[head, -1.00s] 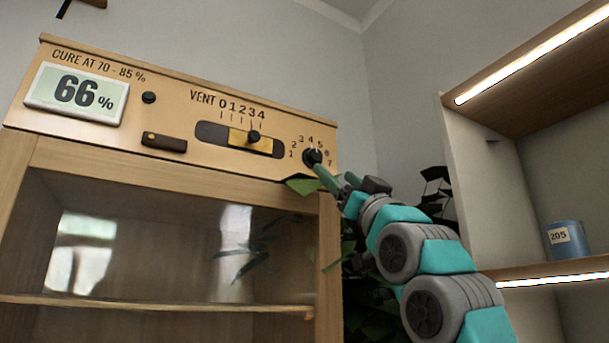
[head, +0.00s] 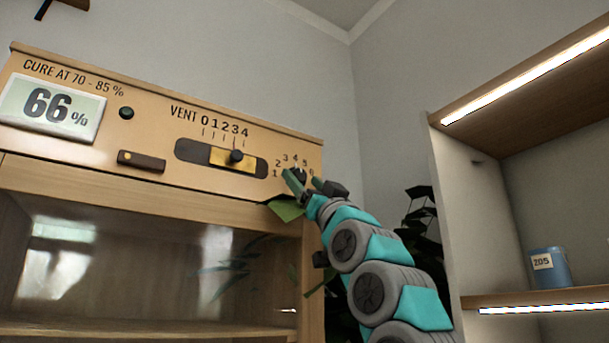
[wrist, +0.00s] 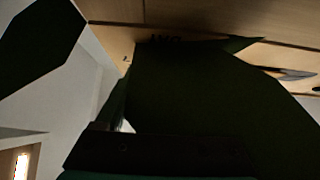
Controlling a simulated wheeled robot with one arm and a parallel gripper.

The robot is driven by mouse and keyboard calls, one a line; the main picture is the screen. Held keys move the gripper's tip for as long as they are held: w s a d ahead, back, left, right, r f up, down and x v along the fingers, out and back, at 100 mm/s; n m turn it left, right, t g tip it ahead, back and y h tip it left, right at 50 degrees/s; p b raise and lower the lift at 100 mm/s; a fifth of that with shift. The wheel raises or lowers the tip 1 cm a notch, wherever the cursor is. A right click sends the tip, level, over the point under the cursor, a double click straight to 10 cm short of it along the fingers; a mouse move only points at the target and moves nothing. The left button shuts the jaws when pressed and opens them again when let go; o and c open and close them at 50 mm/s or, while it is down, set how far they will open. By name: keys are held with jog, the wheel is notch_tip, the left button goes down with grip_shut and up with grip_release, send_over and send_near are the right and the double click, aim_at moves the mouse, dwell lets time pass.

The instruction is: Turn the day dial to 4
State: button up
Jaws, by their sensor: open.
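The day dial (head: 298,173) is a small dark knob at the right end of the cabinet's wooden top panel, with numbers arced around it. The dial's pointer cannot be made out. My gripper (head: 304,181) is open at the dial, one green finger overlapping its lower left, the other at its lower right. I cannot tell whether they touch it.
Left of the dial are the vent slider (head: 236,157), near 4, a brown handle (head: 141,161), a black button (head: 127,113) and a display (head: 52,106) reading 66%. A leafy plant (head: 418,215) stands behind my arm. A shelf (head: 590,299) with a blue tin (head: 549,267) is at right.

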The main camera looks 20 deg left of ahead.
jog(key=shift+w+a+r, duration=0.1)
jog(key=shift+a, duration=0.05)
jog(key=shift+c, duration=0.3)
grip_shut()
dwell(0.3)
